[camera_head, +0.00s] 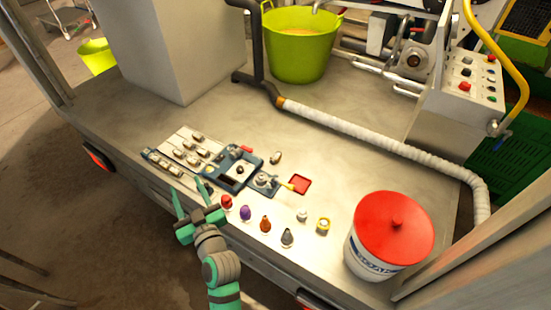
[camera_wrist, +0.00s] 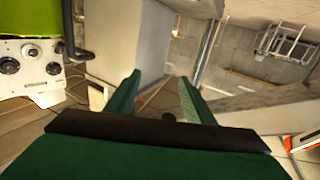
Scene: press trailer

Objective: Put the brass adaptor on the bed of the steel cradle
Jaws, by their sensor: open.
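A small yellow, brass-looking ring-shaped fitting (camera_head: 323,225) stands on the steel deck left of the red-lidded tub; I take it for the brass adaptor. A blue-framed fixture with a steel plate (camera_head: 240,171) stands near the deck's middle. It may be the steel cradle, but I cannot tell surely. My gripper (camera_head: 186,187) is at the deck's front edge, left of the row of fittings. It is open and empty, well apart from the yellow fitting. In the wrist view my gripper's green fingers (camera_wrist: 160,92) are spread, with neither adaptor nor cradle visible.
Red, purple, orange and grey fittings (camera_head: 265,223) line the front edge. A tub with a red lid (camera_head: 397,225) stands at right. A white ribbed hose (camera_head: 380,143) crosses behind. A grey box (camera_head: 180,45) and green bucket (camera_head: 300,50) stand at the back.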

